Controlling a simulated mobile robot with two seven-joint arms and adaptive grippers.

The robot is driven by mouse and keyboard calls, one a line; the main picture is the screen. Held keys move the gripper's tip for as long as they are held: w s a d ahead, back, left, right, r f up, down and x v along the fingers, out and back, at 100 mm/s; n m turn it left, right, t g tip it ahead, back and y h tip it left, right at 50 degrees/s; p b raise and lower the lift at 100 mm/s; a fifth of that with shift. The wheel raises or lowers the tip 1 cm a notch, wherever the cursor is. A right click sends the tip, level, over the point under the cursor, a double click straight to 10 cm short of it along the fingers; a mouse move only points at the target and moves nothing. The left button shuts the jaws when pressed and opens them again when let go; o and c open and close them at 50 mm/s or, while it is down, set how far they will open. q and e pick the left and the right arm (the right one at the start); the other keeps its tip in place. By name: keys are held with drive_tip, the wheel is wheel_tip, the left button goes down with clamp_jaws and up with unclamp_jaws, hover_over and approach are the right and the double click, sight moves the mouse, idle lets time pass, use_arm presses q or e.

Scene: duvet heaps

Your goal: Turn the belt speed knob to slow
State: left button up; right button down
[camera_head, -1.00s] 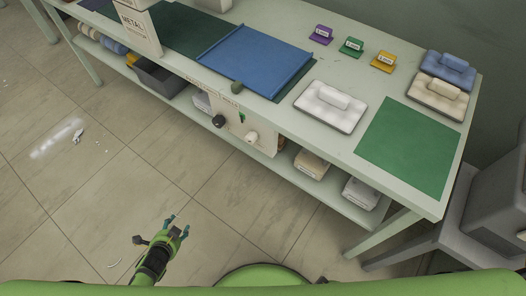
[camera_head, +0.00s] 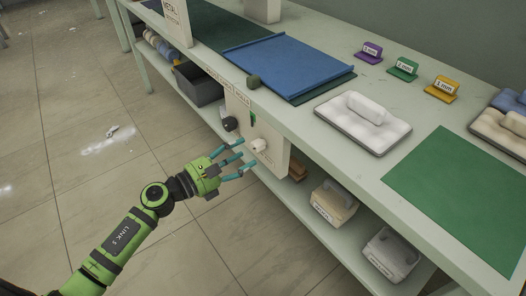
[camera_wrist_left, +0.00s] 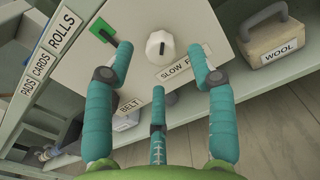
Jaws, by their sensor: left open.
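The belt speed knob is a white faceted knob (camera_head: 259,145) with a dark pointer mark, on a cream panel (camera_head: 275,163) at the bench's front. It also shows in the left wrist view (camera_wrist_left: 160,46), above the labels "BELT" and "SLOW" with a partly hidden word after it. My left gripper (camera_head: 243,155) is open, its teal fingers reaching toward the panel. In the left wrist view two fingertips lie either side of the knob and the third below it; I cannot tell whether any touches. My right gripper is not in view.
The bench top (camera_head: 345,80) overhangs above. A lower shelf holds a "WOOL" block (camera_wrist_left: 276,40) and other blocks. Open floor lies left.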

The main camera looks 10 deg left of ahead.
sight(253, 148)
use_arm(q)
drive_tip(key=x, duration=0.5)
drive_tip(key=shift+c, duration=0.4)
drive_tip(key=shift+a, duration=0.1)
clamp_jaws()
